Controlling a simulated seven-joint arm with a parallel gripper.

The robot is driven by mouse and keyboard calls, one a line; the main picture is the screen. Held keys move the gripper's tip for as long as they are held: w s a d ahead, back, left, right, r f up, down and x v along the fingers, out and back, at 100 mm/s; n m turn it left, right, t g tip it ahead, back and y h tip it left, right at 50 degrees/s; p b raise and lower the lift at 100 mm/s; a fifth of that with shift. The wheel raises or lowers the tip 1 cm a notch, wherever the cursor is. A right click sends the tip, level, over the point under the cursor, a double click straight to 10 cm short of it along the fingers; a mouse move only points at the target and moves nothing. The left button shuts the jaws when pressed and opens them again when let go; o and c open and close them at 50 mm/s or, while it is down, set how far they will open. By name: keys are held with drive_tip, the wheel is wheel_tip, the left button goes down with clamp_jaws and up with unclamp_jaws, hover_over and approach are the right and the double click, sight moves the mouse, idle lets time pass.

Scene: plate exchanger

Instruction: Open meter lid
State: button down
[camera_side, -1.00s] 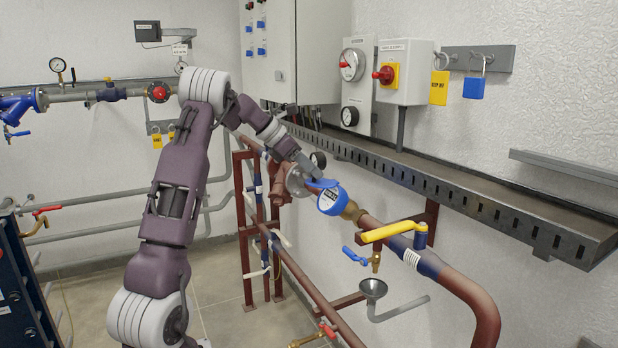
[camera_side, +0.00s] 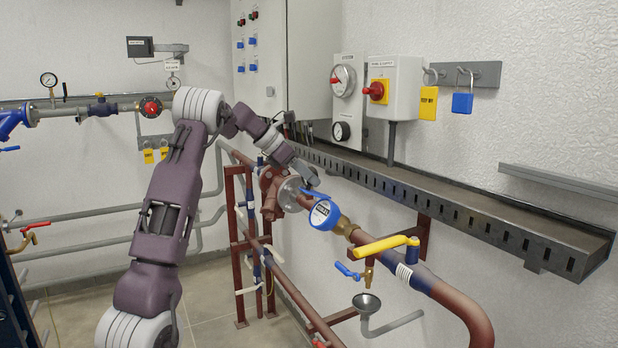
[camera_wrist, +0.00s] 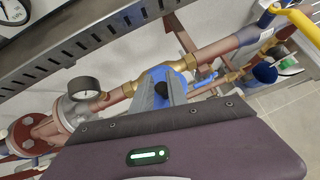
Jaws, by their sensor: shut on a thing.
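The round blue water meter (camera_side: 324,216) sits on the reddish-brown pipe in the side view, its white dial showing. Its blue lid (camera_side: 317,194) is tilted up at the top edge of the dial. My gripper (camera_side: 309,184) is at the lid, shut on it, above and left of the dial. In the wrist view blue meter parts (camera_wrist: 168,74) show around my grey gripper (camera_wrist: 163,90). The dial and the exact grip on the lid are hidden there.
A slotted metal tray (camera_side: 470,214) runs along the wall above the pipe. A yellow-handled valve (camera_side: 385,245) is to the right of the meter, with a funnel (camera_side: 366,302) below. A pressure gauge (camera_wrist: 83,88) stands close left of my gripper in the wrist view.

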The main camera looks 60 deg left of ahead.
drive_tip(key=c, duration=1.3)
unclamp_jaws()
drive_tip(key=shift+a, duration=0.15)
drive_tip(key=v, duration=0.7)
